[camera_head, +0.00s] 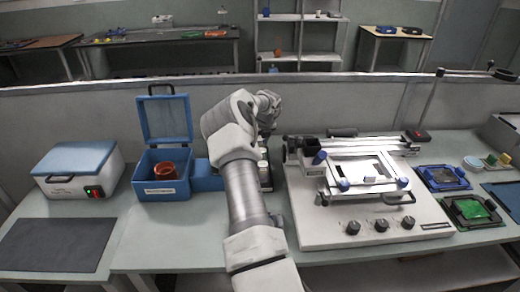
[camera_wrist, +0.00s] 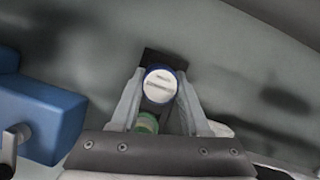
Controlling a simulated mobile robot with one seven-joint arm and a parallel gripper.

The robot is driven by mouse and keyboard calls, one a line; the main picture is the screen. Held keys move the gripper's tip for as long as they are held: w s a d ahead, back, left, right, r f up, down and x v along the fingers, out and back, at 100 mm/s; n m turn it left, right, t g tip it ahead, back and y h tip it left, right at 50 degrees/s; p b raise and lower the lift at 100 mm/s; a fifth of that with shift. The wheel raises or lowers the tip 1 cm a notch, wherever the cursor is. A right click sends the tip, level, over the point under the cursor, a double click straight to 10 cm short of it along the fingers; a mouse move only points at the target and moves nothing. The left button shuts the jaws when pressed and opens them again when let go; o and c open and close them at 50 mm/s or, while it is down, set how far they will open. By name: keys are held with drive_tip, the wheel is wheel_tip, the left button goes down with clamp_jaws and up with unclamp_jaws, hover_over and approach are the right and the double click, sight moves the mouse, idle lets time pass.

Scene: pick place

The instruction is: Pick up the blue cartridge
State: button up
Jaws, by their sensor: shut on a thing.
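In the wrist view, my gripper (camera_wrist: 160,100) is shut on the blue cartridge (camera_wrist: 160,84), a round piece with a blue rim and a pale, slotted end. One finger is on each side of it. A green-topped cylinder (camera_wrist: 147,123) sits just below it in the picture, close to the fingers. A dark rectangular patch shows behind the cartridge. In the head view, my arm reaches away over the table and hides the fingertips and the cartridge. I cannot tell how far the cartridge is above the table.
An open blue box (camera_head: 176,188) with a red-brown cup (camera_head: 166,171) stands left of my arm. A pale machine (camera_head: 330,226) with knobs and a frame stands close on the right. A white box with a blue lid (camera_head: 80,157) is farther left, behind a dark mat (camera_head: 58,244).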

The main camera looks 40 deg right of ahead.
clamp_jaws()
